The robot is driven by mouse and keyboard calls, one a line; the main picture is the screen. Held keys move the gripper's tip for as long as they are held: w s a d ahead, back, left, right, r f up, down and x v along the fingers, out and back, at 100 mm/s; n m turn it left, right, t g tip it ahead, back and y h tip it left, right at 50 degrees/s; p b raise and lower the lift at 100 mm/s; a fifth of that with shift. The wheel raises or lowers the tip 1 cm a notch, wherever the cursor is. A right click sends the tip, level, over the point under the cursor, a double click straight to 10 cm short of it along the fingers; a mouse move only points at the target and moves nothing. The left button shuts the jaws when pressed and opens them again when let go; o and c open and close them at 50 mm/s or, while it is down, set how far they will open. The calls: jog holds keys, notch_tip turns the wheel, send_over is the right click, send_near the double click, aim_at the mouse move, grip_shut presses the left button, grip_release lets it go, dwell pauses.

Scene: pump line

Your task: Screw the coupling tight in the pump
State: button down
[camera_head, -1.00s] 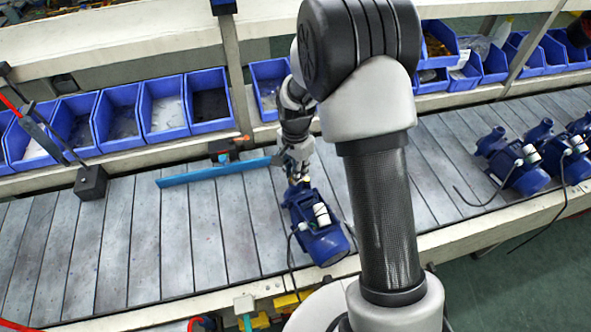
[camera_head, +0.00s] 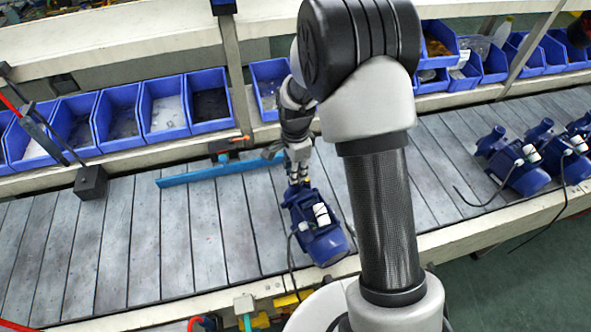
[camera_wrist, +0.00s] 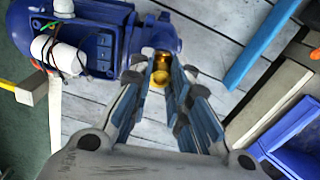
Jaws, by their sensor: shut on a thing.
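The blue pump (camera_head: 318,230) stands on the slatted conveyor near its front edge, with a white cylinder on its side. It also shows at the upper left of the wrist view (camera_wrist: 100,22). The brass coupling (camera_wrist: 160,70) is at the pump's port end in the wrist view, between my fingertips. My gripper (camera_wrist: 158,78) is shut on the coupling. In the head view my gripper (camera_head: 298,180) is just above the pump's far end, and the coupling is too small there to make out clearly. The fingers hide part of the coupling, so how deep it sits in the port cannot be told.
A blue bar (camera_head: 205,175) lies on the conveyor left of my gripper. Blue bins (camera_head: 165,107) line the rack behind. More blue pumps (camera_head: 515,162) stand at the right. A black block with a post (camera_head: 91,183) is at the left. The conveyor's left part is clear.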

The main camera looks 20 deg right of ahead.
jog(key=m, duration=0.3)
jog(key=m, duration=0.3)
jog(key=shift+m, duration=0.4)
jog(key=c, duration=1.6)
grip_release()
jog(key=shift+n, duration=1.8)
jog(key=n, duration=0.3)
